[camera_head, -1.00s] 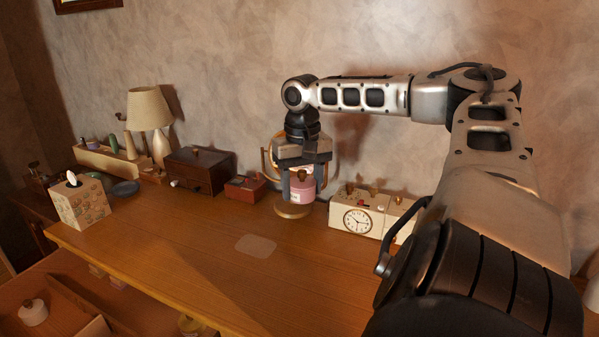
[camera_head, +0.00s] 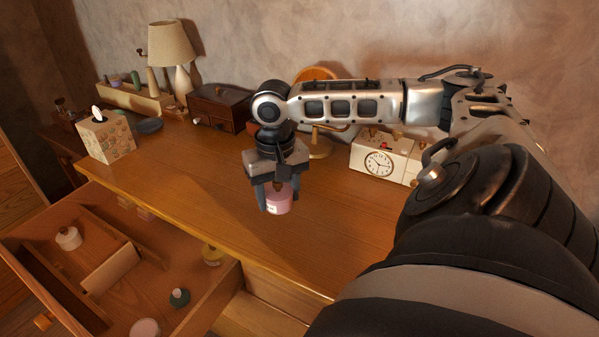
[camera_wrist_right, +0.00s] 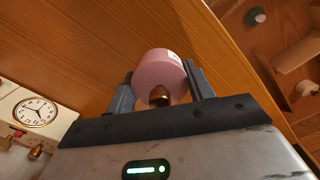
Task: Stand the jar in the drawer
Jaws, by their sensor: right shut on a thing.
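The pink jar (camera_head: 278,201) has a pale label and a brown knob on top. My right gripper (camera_head: 274,198) is shut on it and holds it upright over the wooden dresser top. The jar also shows between the two fingers in the right wrist view (camera_wrist_right: 160,72). I cannot tell the exact gap between the jar and the top. The open drawer (camera_head: 190,262) is below the dresser top at the lower left, and part of it is cut off by the frame. My left gripper is not in view.
A tissue box (camera_head: 106,138), lamp (camera_head: 171,46), dark chest (camera_head: 218,106) and clock box (camera_head: 380,161) stand on top.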

